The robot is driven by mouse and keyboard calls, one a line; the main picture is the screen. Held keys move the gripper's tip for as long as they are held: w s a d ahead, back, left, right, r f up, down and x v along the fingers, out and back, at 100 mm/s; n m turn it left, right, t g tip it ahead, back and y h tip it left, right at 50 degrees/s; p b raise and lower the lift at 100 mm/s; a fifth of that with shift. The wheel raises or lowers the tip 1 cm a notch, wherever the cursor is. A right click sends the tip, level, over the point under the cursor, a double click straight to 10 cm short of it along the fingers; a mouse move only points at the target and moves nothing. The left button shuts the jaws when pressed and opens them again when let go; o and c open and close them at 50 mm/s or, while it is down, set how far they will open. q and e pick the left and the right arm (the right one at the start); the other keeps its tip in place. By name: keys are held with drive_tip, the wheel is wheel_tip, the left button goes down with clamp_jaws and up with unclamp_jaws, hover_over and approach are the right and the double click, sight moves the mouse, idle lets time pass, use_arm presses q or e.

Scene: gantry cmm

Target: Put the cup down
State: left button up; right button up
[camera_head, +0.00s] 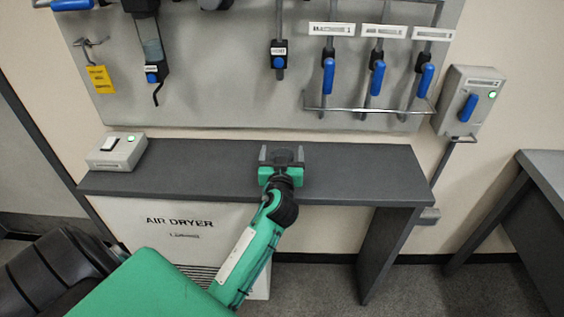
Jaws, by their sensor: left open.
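My left gripper (282,152) is over the middle of the dark grey shelf table (220,163), pointing toward the wall. Its two grey fingers are apart, so it is open. A dark shape shows between the fingers; I cannot tell whether it is part of the gripper or something else. I cannot make out a cup anywhere in the view. The gripper hides the tabletop directly behind and under it. My right gripper is not in view.
A grey switch box (117,152) with a green light sits at the table's left end. A wall panel (220,90) above carries several blue-handled valves and a metal rail (365,110). An air dryer (180,235) stands below. The tabletop right of the gripper is clear.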

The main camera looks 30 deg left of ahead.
use_arm(q)
drive_tip(key=shift+s+d+r, duration=0.1)
drive_tip(key=shift+s+r, duration=0.05)
drive_tip(key=c, duration=1.1)
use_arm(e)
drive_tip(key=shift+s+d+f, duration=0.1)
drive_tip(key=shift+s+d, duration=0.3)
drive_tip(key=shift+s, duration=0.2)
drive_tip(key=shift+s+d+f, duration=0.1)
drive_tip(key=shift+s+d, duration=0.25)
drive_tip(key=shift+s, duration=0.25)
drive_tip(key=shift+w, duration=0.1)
